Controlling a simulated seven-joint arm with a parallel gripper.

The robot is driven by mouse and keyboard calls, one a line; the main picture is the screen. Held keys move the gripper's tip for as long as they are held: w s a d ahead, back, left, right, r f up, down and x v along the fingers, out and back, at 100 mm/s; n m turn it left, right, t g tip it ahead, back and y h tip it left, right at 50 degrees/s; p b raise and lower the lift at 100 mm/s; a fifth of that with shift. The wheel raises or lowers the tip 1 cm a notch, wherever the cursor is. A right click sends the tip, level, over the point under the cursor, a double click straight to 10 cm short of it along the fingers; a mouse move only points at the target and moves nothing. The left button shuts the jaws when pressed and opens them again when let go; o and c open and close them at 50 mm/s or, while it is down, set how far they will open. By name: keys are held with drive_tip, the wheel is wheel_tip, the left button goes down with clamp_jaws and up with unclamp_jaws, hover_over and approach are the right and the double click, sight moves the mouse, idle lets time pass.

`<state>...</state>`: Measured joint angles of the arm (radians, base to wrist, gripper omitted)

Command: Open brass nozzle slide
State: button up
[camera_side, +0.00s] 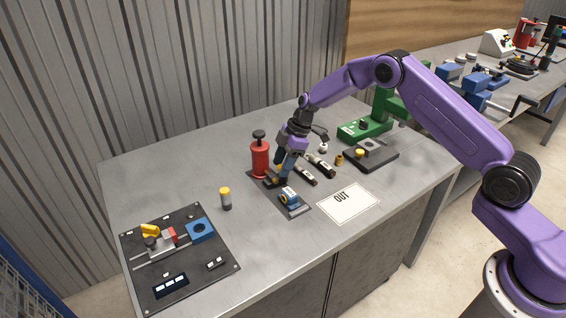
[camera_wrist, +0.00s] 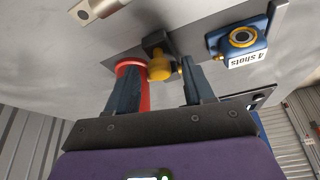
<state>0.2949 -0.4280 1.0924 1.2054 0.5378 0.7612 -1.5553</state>
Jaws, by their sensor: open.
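My gripper (camera_side: 280,177) is at a dark plate (camera_side: 301,208) near the middle of the bench, pointing down. In the wrist view, my gripper (camera_wrist: 157,67) is open, with a round brass-yellow knob (camera_wrist: 160,70) between its fingers. The knob sits at a black block (camera_wrist: 156,41); I take it for the brass nozzle slide. I cannot tell whether either finger touches it. A blue unit with a yellow ring (camera_side: 289,197) stands on the same plate; in the wrist view it (camera_wrist: 240,38) is labelled "4 shots". My fingers largely hide the knob in the side view.
A red pump bottle (camera_side: 260,158) stands close behind my gripper's left side. Dark bottles (camera_side: 320,165) lie to the right. An "OUT" card (camera_side: 348,203) lies front right. A yellow-capped vial (camera_side: 226,198) and a black panel (camera_side: 207,265) are left. Bare bench separates them.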

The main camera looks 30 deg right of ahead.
clamp_jaws()
drive_tip(key=shift+s, duration=0.2)
unclamp_jaws()
drive_tip(key=v, duration=1.7)
drive_tip(key=shift+r, duration=0.25)
